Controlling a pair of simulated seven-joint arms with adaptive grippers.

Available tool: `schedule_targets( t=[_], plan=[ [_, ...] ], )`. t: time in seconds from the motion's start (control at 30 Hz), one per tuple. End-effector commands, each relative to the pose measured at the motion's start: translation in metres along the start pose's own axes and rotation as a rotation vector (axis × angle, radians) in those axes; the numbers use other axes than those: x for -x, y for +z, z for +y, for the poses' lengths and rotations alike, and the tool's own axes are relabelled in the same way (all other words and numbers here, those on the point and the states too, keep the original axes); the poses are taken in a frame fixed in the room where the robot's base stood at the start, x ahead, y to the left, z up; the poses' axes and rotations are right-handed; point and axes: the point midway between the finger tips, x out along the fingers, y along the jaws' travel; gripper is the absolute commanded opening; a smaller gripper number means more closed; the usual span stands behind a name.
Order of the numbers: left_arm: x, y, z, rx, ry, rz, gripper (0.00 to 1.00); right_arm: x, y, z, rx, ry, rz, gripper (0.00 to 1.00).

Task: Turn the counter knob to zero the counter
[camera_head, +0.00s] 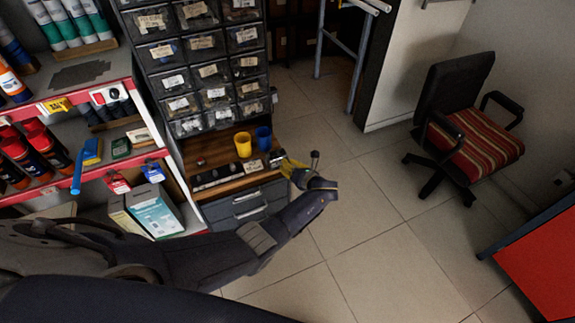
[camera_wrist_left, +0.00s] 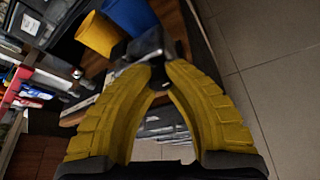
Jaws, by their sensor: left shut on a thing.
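The counter (camera_head: 277,159) is a small metallic device at the right front corner of the wooden shelf, mostly hidden by my gripper in the head view. My left gripper (camera_head: 291,166) reaches it from the front right, its yellow fingers at the counter's side. In the left wrist view the dark grey counter body (camera_wrist_left: 150,42) lies just beyond the fingertips. The fingers (camera_wrist_left: 160,65) converge and are shut on the small dark counter knob (camera_wrist_left: 158,76), which is partly hidden between them. I cannot read the counter's digits. My right gripper is in neither view.
A yellow cup (camera_head: 243,145) and a blue cup (camera_head: 263,138) stand on the wooden shelf close behind the counter. Small-parts drawers (camera_head: 205,70) rise above. Grey drawers (camera_head: 245,204) sit below. The tiled floor (camera_head: 380,220) at right is clear up to a chair (camera_head: 465,130).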

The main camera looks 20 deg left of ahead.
Motion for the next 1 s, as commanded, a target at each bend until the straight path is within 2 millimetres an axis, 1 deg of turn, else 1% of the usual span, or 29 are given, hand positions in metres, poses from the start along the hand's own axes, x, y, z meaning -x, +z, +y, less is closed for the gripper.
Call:
schedule_targets(
  t=[0.03,0.3,0.8,0.83,0.9,1.0],
  plan=[
    [0.0012,-0.0030,-0.0016,-0.021,0.004,0.005,0.00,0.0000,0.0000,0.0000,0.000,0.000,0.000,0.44],
    [0.0012,-0.0034,-0.0015,-0.085,0.031,0.006,0.00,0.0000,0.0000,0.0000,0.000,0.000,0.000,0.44],
    [0.0008,-0.0042,-0.0010,-0.099,0.037,0.006,0.00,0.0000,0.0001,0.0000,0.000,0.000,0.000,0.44],
    [0.0008,-0.0042,-0.0010,-0.099,0.037,0.006,0.16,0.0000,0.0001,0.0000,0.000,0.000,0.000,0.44],
    [0.0007,-0.0040,-0.0009,-0.098,0.037,0.005,0.24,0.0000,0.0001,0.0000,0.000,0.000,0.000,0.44],
    [0.0004,-0.0029,-0.0007,-0.097,0.038,0.004,0.33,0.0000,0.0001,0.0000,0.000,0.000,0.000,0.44]
  ],
)
